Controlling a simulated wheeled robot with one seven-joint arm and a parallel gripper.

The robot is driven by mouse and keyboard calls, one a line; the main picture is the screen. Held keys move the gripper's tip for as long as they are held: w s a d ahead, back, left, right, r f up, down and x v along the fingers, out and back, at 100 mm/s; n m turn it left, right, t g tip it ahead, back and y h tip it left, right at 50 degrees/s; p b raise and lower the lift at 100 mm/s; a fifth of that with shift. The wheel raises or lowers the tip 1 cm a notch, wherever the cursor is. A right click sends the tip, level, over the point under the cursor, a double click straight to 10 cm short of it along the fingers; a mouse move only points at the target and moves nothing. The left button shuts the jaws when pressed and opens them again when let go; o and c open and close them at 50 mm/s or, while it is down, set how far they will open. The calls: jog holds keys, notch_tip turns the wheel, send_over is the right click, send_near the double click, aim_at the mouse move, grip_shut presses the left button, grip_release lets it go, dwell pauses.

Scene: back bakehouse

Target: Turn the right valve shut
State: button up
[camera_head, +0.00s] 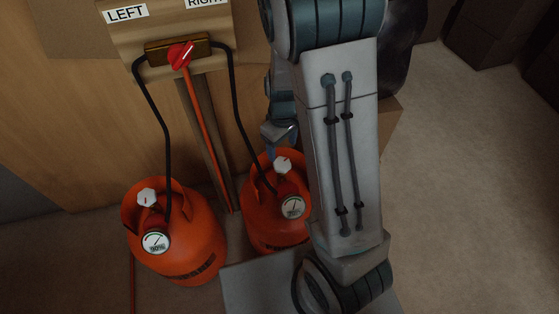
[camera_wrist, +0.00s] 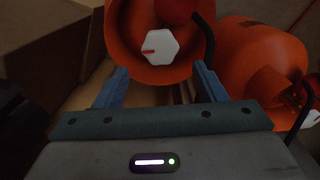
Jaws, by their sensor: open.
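Two orange gas bottles stand side by side below a board marked LEFT and RIGHT. The right bottle (camera_head: 262,222) is partly hidden by my arm. Its white valve knob (camera_head: 283,165) sits on top, just below my gripper (camera_head: 281,143). In the wrist view a white knob with a red mark (camera_wrist: 160,47) lies ahead between the two blue fingers of my gripper (camera_wrist: 156,84). The fingers are open and apart from it. The left bottle (camera_head: 190,250) has its own white knob (camera_head: 148,198) and a dial.
A red changeover lever (camera_head: 181,54) sits on a brass block on the board (camera_head: 118,40), with black hoses running down to both bottles. Cardboard boxes (camera_head: 482,38) stand at the back right. The floor (camera_head: 460,190) on the right is clear.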

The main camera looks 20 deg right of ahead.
aim_at(281, 163)
notch_tip(281, 163, down, 7)
jog(key=shift+f+b, duration=0.15)
jog(key=shift+b, duration=0.65)
jog(key=c, duration=1)
jog(key=shift+o, duration=0.2)
jog(key=shift+a, duration=0.2)
jog(key=shift+d, duration=0.1)
